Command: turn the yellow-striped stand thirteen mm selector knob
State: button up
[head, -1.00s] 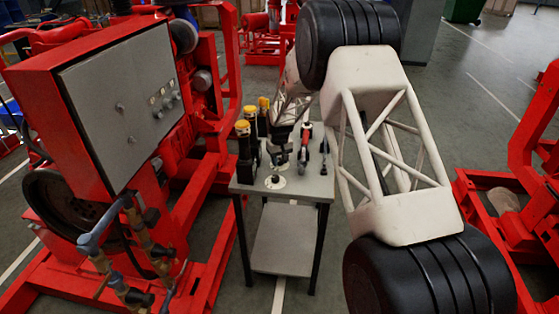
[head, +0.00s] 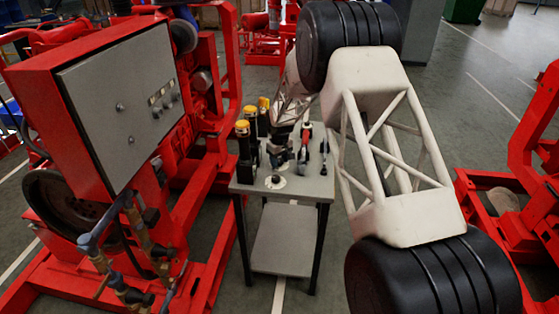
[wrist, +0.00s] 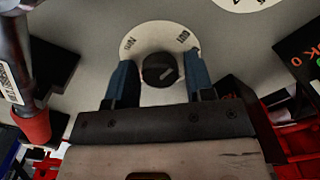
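A round black selector knob (wrist: 160,70) with a light pointer line sits on a white dial plate (wrist: 133,42) with printed marks, on a grey surface in the wrist view. My gripper (wrist: 160,80) has its two blue fingers apart, one on each side of the knob. Narrow gaps seem to show between fingers and knob; contact cannot be told. In the head view my gripper (head: 279,157) is low over the grey table (head: 310,190), small and partly hidden by my arm. A front dial with a black knob (head: 275,181) is visible there. Which stand has yellow stripes is unclear.
Black yellow-topped posts (head: 243,143) stand at the table's left. Upright tools with red parts (head: 306,133) stand behind on the right. A second white dial (wrist: 245,3) shows at the wrist view's top edge. The red pumpset with grey panel (head: 120,100) is close on the left.

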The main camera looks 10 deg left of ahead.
aim_at(280, 160)
jog(key=shift+o, duration=0.7)
jog(key=shift+r, duration=0.1)
jog(key=shift+r, duration=3.8)
